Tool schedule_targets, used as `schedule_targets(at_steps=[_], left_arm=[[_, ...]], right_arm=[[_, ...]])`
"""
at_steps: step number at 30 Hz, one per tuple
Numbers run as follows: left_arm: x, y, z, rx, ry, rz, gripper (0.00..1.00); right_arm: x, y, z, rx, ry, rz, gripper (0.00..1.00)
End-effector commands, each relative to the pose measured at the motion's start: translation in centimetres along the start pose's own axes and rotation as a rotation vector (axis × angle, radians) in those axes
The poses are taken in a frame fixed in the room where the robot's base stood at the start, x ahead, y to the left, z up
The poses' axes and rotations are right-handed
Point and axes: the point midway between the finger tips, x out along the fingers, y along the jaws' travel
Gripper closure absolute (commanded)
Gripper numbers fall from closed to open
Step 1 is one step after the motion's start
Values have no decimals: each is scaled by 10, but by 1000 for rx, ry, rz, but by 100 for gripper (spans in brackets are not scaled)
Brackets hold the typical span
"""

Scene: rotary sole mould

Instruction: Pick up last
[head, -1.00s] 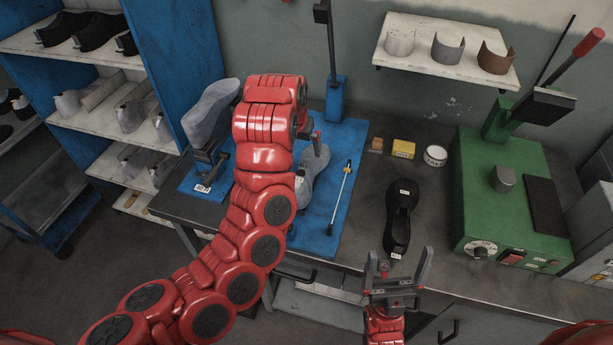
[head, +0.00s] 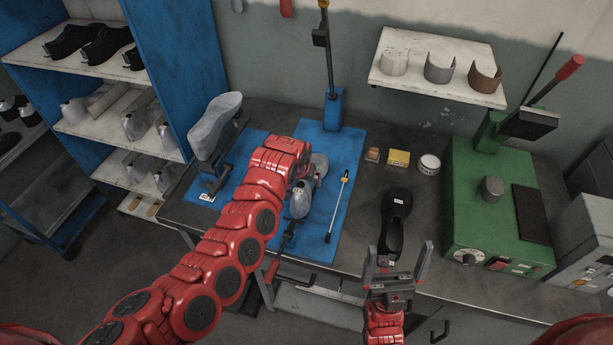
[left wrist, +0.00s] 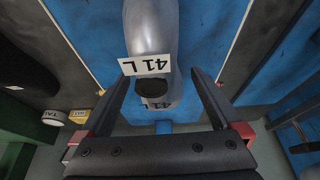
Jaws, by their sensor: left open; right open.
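A smooth grey last (head: 300,201) lies on the blue mat (head: 318,232), partly hidden by my left arm in the head view. In the left wrist view the last (left wrist: 151,28) carries a white "41 L" label, with a dark opening below it. My left gripper (left wrist: 162,70) is open, its two fingers on either side of the labelled end; I cannot tell whether they touch it. In the head view the left fingers are mostly hidden. My right gripper (head: 398,254) is open and empty by the near end of a black shoe upper (head: 396,215).
Another grey last (head: 213,127) stands on a holder at the left. A thin rod (head: 338,205) lies on the mat. A yellow box (head: 399,158), a round tin (head: 429,164) and a green machine (head: 490,215) stand to the right.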

Motion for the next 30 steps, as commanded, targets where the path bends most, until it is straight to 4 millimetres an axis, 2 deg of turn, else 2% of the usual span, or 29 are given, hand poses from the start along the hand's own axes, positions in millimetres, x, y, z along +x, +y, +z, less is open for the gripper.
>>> schedule_targets(at_steps=[6,13,27,29,30], left_arm=[[15,0,-1,1,1,-1,1],[16,0,0,0,2,0,3],[16,0,-1,0,1,-1,88],[16,0,-1,0,2,-1,99],[16,0,-1,0,2,-1,100]], right_arm=[[4,0,-1,0,-1,0,0],[4,0,0,0,-1,0,0],[4,0,-1,0,-1,0,0],[4,0,0,0,-1,0,0],[4,0,0,0,-1,0,0]])
